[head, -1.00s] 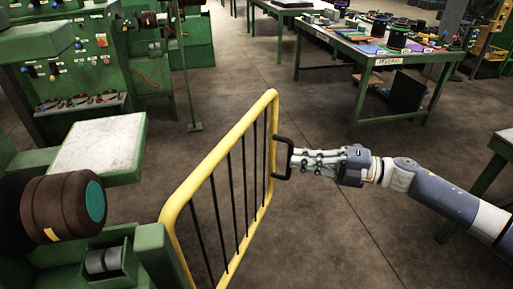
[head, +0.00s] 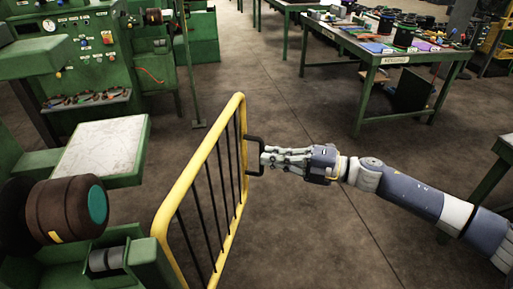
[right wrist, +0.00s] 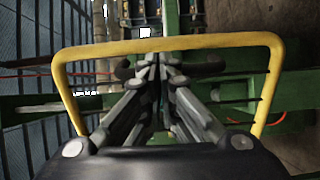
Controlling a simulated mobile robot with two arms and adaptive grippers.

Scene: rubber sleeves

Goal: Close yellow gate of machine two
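The yellow gate (head: 196,168) is a tubular frame with thin black bars, standing open at an angle out from the green machine (head: 130,262) at lower left. Its black handle (head: 249,146) is on the outer upright. My right gripper (head: 264,158) reaches in from the right with its fingertips at this handle, and its fingers are closed together on it. In the right wrist view the gripper (right wrist: 160,68) has its fingers converging in front of the yellow gate frame (right wrist: 180,44); the grip itself is partly hidden. My left gripper is not in view.
The machine carries a brown roller (head: 62,208) and a white-topped plate (head: 102,148) left of the gate. A green control panel (head: 75,60) stands behind. A work table (head: 385,58) with several items is at back right. The floor (head: 290,100) between is clear.

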